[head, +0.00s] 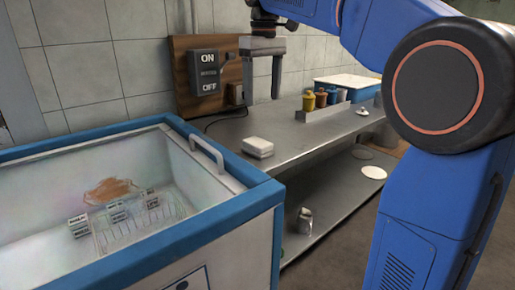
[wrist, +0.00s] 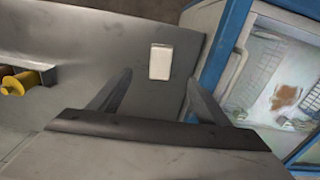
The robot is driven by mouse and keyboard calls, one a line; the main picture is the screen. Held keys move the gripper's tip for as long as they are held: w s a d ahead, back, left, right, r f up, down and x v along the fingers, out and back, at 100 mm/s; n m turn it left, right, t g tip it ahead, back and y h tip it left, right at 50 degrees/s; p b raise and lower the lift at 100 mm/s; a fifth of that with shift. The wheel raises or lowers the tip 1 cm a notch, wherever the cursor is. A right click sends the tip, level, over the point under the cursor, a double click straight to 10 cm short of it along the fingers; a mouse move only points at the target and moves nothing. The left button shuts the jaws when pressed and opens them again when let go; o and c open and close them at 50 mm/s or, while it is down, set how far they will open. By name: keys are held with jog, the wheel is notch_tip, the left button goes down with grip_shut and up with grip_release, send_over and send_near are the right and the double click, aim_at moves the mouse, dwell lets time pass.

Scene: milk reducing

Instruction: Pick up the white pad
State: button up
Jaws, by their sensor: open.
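The white pad (head: 257,147) is a small rounded block lying flat on the steel counter (head: 300,127), near its left end beside the blue-rimmed chest. In the wrist view the white pad (wrist: 161,62) shows whole, ahead of the fingers and roughly centred between them. My gripper (head: 262,97) points down above the counter, behind the pad in the head view, with its fingers apart and empty. In the wrist view my gripper (wrist: 159,82) also shows both fingers spread wide. Nothing touches the pad.
An open blue-rimmed chest (head: 180,238) with a handle stands at left, several small labelled items inside. A holder (head: 322,112) with several coloured bottles stands further right on the counter. A switch panel (head: 205,73) is on the wall behind. A white disc (head: 373,172) lies on the lower shelf.

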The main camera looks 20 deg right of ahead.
jog(key=w, duration=0.2)
send_over(258, 141)
notch_tip(258, 141, down, 11)
jog(key=shift+w, duration=0.1)
jog(key=shift+f, duration=2.7)
jog(key=c, duration=1.2)
